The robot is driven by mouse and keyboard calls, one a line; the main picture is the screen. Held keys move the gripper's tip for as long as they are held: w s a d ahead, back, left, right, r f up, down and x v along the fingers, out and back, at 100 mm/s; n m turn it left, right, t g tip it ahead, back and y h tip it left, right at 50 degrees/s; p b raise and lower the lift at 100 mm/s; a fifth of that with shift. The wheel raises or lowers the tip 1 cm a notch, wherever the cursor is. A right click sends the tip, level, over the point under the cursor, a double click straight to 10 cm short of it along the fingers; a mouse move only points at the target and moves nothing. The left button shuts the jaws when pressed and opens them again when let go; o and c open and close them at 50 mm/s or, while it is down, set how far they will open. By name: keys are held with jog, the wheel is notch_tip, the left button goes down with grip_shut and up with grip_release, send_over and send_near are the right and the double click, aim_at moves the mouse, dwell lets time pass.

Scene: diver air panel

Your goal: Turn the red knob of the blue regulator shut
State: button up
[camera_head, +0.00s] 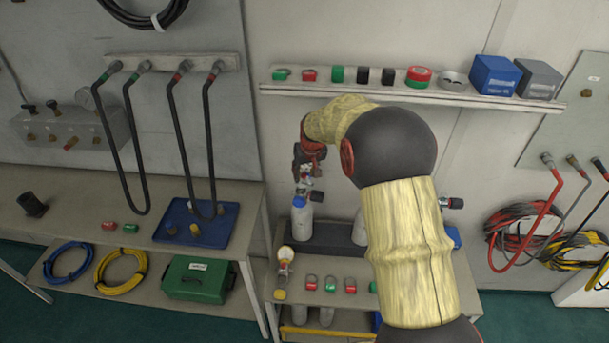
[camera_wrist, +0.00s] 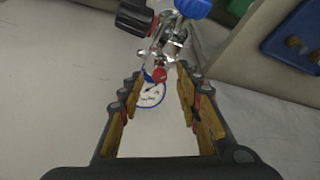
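The blue regulator shows in the wrist view as silver metal fittings (camera_wrist: 168,40) with a blue-rimmed white gauge (camera_wrist: 150,95). A small red part (camera_wrist: 160,75), which looks like the red knob, sits just above the gauge. My gripper (camera_wrist: 160,82) is open, with one finger on each side of the red part and gauge. I cannot tell whether either finger touches them. In the head view my gripper (camera_head: 311,150) is at the regulator (camera_head: 304,182) on top of a white cylinder with a blue shoulder (camera_head: 299,203). The knob is hard to make out there.
A black knob (camera_wrist: 135,18) and a blue part (camera_wrist: 193,8) stand close beyond my fingertips. A shelf (camera_head: 350,92) with small caps and boxes runs along the wall above. Another regulator (camera_head: 451,202) stands right of my arm. A left bench holds a blue tray (camera_head: 225,235).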

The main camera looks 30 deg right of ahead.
jog(key=shift+w+f, duration=0.15)
jog(key=shift+f, duration=0.3)
jog(key=c, duration=0.8)
grip_shut()
